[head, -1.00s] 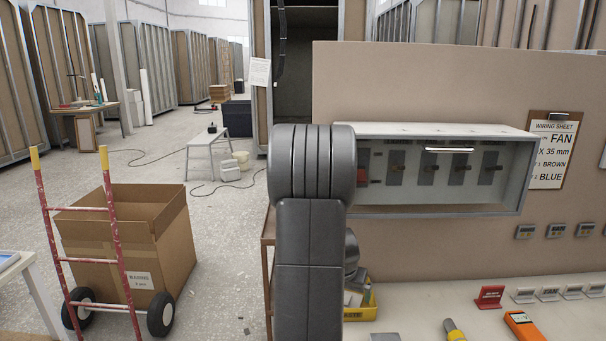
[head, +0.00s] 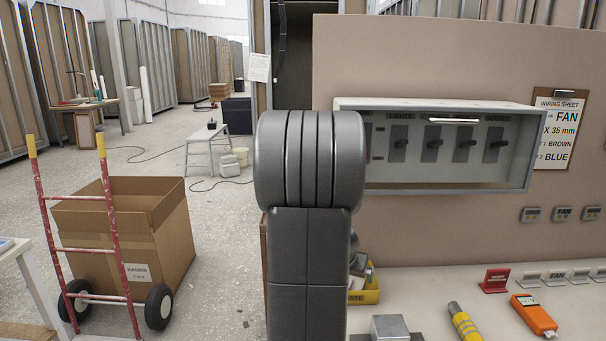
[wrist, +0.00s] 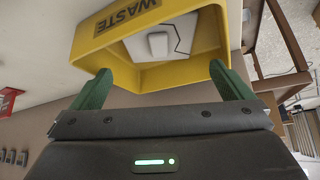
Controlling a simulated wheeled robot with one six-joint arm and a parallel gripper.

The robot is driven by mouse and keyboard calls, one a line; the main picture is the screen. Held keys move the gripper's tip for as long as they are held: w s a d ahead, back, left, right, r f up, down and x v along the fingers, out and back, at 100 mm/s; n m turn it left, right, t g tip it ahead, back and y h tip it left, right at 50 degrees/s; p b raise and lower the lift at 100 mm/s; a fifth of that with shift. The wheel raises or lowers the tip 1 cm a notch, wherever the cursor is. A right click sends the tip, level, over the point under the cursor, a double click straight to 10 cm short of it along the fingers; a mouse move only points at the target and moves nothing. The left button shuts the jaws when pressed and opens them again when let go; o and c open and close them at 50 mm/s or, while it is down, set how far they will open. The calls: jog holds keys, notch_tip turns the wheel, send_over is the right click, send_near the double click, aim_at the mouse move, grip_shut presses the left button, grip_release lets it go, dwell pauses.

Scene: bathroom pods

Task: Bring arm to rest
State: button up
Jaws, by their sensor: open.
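My gripper (wrist: 165,90) shows in the wrist view with its two green fingers spread wide and nothing between them. A yellow bin marked WASTE (wrist: 170,78) lies just beyond the fingertips, with a white piece and a thin dark wire inside it. I cannot tell whether the fingers touch the bin. In the head view my arm stands in the middle and hides the gripper. Part of the yellow bin (head: 366,296) shows at the arm's right side, on the bench.
A grey switch box (head: 440,186) is on the panel right of my arm. A yellow-banded tool (head: 464,322), an orange meter (head: 534,315), a red sign (head: 495,280) and a metal block (head: 390,328) are on the bench (head: 440,285). A cardboard box (head: 140,245) and red hand truck (head: 111,226) stand left.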

jog(key=shift+s+f+t+b, duration=0.15)
jog(key=shift+f+t+b, duration=0.25)
jog(key=shift+b, duration=1.25)
jog(key=w+r+p+v, duration=0.1)
jog(key=p+v, duration=0.1)
jog(key=v, duration=0.5)
jog(key=shift+w+h, duration=0.2)
jog(key=shift+h, duration=0.1)
jog(key=shift+d, duration=0.1)
